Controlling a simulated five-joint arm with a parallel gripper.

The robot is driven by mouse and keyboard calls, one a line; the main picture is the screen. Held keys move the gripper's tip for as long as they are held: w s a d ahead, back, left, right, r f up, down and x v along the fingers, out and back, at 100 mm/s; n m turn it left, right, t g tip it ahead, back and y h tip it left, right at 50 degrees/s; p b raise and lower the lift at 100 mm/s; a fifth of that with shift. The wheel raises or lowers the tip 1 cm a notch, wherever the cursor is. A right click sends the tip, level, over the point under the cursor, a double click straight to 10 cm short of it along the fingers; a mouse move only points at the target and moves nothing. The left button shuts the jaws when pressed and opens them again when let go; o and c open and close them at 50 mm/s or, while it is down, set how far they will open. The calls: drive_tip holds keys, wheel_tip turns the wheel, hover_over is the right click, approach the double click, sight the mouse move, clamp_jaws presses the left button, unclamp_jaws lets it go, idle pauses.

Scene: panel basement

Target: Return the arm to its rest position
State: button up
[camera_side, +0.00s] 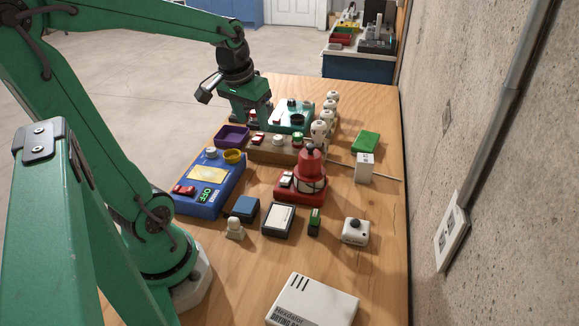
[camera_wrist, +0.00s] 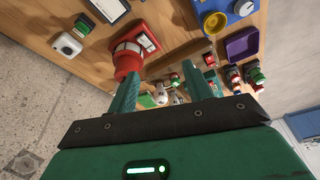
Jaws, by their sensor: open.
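My green arm reaches from the left over the wooden table (camera_side: 375,250) in the side view. My gripper (camera_side: 257,118) hangs low near the far part of the table, beside the teal panel (camera_side: 288,112) and the brown panel (camera_side: 262,150). In the wrist view my gripper (camera_wrist: 162,88) shows two green fingers spread apart, with nothing held between them. Whether the fingertips touch any panel cannot be told. The red device with a round top (camera_side: 308,170) stands nearer than my gripper in the side view; it also shows beside a finger in the wrist view (camera_wrist: 127,55).
A blue panel (camera_side: 210,183), a purple tray (camera_side: 231,136) and several small boxes crowd the table. White knobbed posts (camera_side: 319,130) stand right of my gripper. A concrete wall (camera_side: 470,130) bounds the right side. Open floor (camera_side: 130,80) lies left of the table.

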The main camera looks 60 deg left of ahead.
drive_tip(key=s+d+r+m+t, duration=0.1)
drive_tip(key=s+d+m, duration=0.1)
drive_tip(key=d, duration=0.4)
drive_tip(key=s+d+r+m+t+h, duration=0.1)
drive_tip(key=s+d+m+t, duration=0.1)
drive_tip(key=d, duration=0.5)
drive_tip(key=shift+s+r+m, duration=0.2)
drive_tip(key=shift+s+m, duration=0.15)
drive_tip(key=shift+m, duration=0.15)
